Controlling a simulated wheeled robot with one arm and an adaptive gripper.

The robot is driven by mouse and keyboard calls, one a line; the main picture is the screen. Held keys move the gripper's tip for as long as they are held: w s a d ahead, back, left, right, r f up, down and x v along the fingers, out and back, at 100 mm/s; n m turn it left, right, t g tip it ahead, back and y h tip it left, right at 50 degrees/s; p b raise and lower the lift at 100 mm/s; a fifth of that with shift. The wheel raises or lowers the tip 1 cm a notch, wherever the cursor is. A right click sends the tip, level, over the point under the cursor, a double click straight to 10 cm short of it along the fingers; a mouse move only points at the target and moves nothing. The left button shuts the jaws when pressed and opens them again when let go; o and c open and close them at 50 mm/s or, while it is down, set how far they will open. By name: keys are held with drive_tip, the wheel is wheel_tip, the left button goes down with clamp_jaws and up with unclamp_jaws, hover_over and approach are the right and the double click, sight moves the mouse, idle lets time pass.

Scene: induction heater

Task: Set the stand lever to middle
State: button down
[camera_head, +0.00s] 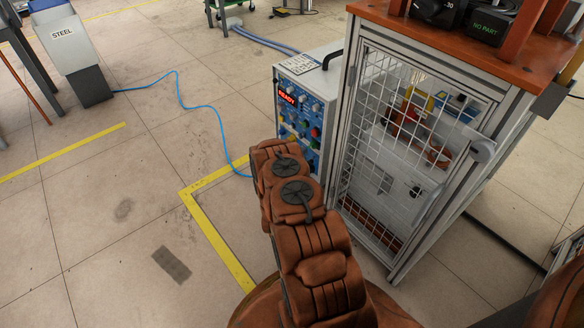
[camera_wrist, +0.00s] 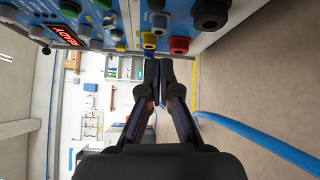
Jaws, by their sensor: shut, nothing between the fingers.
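I cannot make out a stand lever for certain in either view. The grey-framed stand (camera_head: 352,130) has a mesh door, with yellow, orange and grey equipment behind it. The blue control panel (camera_head: 300,125) faces left beside the stand and has a red READY display, knobs and buttons. The panel (camera_wrist: 125,10) also fills the top of the wrist view, which is turned sideways. My gripper (camera_wrist: 159,70) is shut and empty, its fingertips close to a yellow knob (camera_wrist: 149,40) and a red knob (camera_wrist: 179,45); contact cannot be told. My arm hides the gripper in the head view.
A blue cable (camera_head: 205,106) runs over the floor to the panel's unit. A STEEL bin (camera_head: 62,34) stands at the far left. Yellow floor lines (camera_head: 212,225) mark the area; floor to the left is open. A rounded grey handle (camera_head: 482,151) sticks out at the door's right.

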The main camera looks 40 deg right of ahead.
drive_tip(key=shift+s+a+r, duration=0.1)
drive_tip(key=shift+s+a, duration=0.05)
drive_tip(key=shift+s, duration=0.35)
drive_tip(key=shift+s+a, duration=0.15)
drive_tip(key=shift+s, duration=0.35)
